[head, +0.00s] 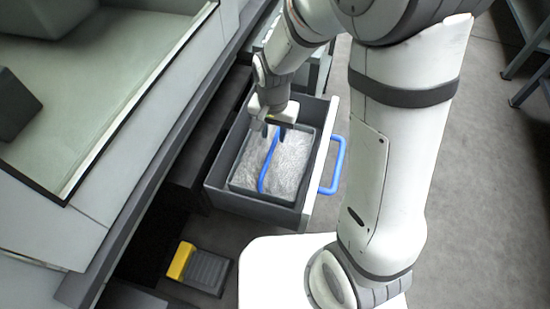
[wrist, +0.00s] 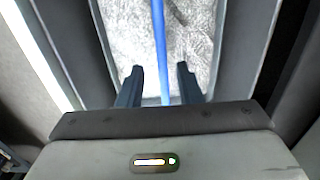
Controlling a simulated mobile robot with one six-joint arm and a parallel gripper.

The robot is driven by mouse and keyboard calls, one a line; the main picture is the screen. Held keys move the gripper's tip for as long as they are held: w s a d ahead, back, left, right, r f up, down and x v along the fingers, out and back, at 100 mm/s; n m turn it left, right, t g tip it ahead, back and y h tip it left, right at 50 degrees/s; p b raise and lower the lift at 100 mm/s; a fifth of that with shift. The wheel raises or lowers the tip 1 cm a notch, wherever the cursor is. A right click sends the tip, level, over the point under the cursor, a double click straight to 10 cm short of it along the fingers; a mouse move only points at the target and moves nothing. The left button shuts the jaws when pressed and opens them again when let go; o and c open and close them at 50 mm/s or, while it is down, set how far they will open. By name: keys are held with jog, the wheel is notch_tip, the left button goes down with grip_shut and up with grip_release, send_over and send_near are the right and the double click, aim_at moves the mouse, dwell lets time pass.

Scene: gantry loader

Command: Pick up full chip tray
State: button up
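The full chip tray (head: 234,183) sits inside an open drawer (head: 228,201). It is a dark rectangular tray filled with silvery chips, with a blue bar handle (head: 267,167) running along its middle. In the wrist view the blue handle (wrist: 160,45) runs over the chips and passes between my two fingers. My gripper (wrist: 160,75) is open, with a gap on each side of the handle. In the head view my gripper (head: 274,134) is above the far end of the tray. Its exact height over the handle is hard to tell.
The drawer front has a blue pull handle (head: 334,166) on the right. The drawer walls stand close around the tray. A yellow and grey foot pedal (head: 203,267) is on the floor at lower left. The machine body (head: 75,190) fills the left.

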aim_at(274, 143)
jog(key=f, duration=0.2)
jog(key=f+b, duration=0.1)
jog(key=f, duration=0.1)
jog(key=f+b, duration=0.1)
jog(key=f, duration=0.1)
jog(key=shift+w+f, duration=0.3)
jog(key=shift+f, duration=0.1)
jog(key=shift+c, duration=0.4)
grip_shut()
jog(key=shift+r, duration=0.1)
dwell(0.5)
